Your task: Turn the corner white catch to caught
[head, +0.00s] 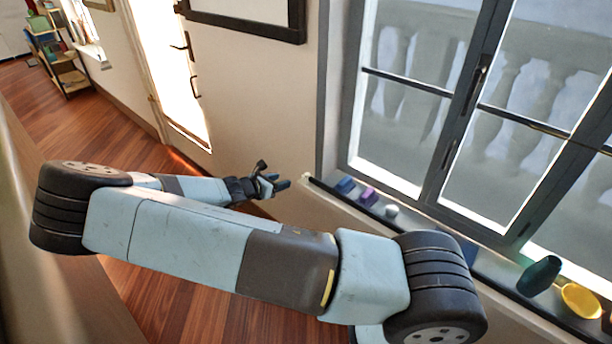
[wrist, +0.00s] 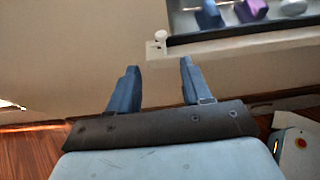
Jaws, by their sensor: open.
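The white catch (wrist: 156,47) shows in the wrist view at the left corner of the sill, as a small pale plate with a round knob above it. It is very small in the head view, near the sill's left end (head: 306,176). My gripper (wrist: 159,66) is open and empty, with its two blue fingers pointing toward the catch. The catch appears between the fingertips and just beyond them, apart from both. In the head view my gripper (head: 279,182) is just left of the sill's end. I cannot tell which way the catch is turned.
A blue block (head: 345,185), a purple block (head: 368,196) and a whitish piece (head: 391,211) stand on the dark sill near that corner. A green cylinder (head: 539,276) and a yellow bowl (head: 581,300) are farther right. The wall left of the sill is bare.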

